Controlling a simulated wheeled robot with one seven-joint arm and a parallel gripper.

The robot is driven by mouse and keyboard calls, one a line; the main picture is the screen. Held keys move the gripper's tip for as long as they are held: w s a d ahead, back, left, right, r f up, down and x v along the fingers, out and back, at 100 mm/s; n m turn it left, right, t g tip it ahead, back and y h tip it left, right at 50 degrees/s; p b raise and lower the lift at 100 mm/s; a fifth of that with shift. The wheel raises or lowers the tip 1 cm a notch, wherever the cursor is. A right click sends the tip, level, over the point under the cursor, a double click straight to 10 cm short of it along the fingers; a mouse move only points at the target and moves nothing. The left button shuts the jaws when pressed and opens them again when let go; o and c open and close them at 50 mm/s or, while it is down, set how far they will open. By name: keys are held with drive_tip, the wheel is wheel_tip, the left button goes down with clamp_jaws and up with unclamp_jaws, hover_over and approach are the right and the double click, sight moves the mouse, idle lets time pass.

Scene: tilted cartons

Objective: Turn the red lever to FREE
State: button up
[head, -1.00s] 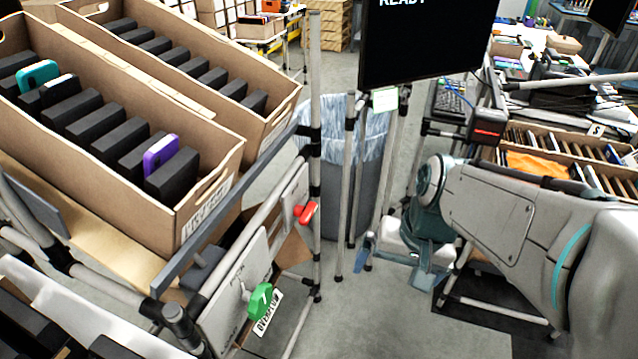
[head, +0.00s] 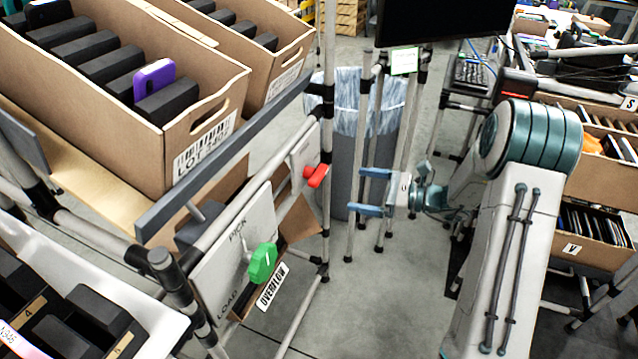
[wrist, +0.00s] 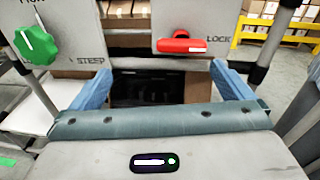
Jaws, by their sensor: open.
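The red lever (head: 316,176) sits on a small pale plate (head: 305,155) on the rack's tube frame in the head view. In the wrist view the red lever (wrist: 188,45) lies roughly level, with the word LOCK at its right end. The word FREE cannot be seen. My gripper (head: 366,191) is open and empty, to the right of the lever and apart from it, its blue fingers pointing left. In the wrist view my gripper (wrist: 165,85) has its fingers spread wide, with the lever ahead and between them in the picture.
A green knob (head: 262,262) on a larger plate marked PICK and LOAD is near the red lever. Cartons (head: 205,140) of dark boxes rest tilted above. A lined bin (head: 345,180) and upright poles stand behind my gripper. The floor between rack and arm is clear.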

sight(323, 177)
drive_tip(key=shift+m+t+y, duration=0.3)
drive_tip(key=shift+m+t, duration=0.6)
drive_tip(key=w+a, duration=0.2)
drive_tip(key=a, duration=0.1)
drive_tip(key=w+a+f, duration=0.1)
drive_tip(key=w+a, duration=0.1)
drive_tip(key=a, duration=0.2)
drive_tip(key=w+a+f, duration=0.1)
drive_tip(key=w+a, duration=0.2)
drive_tip(key=a, duration=0.1)
drive_tip(key=shift+a, duration=0.25)
drive_tip(key=c, duration=0.9)
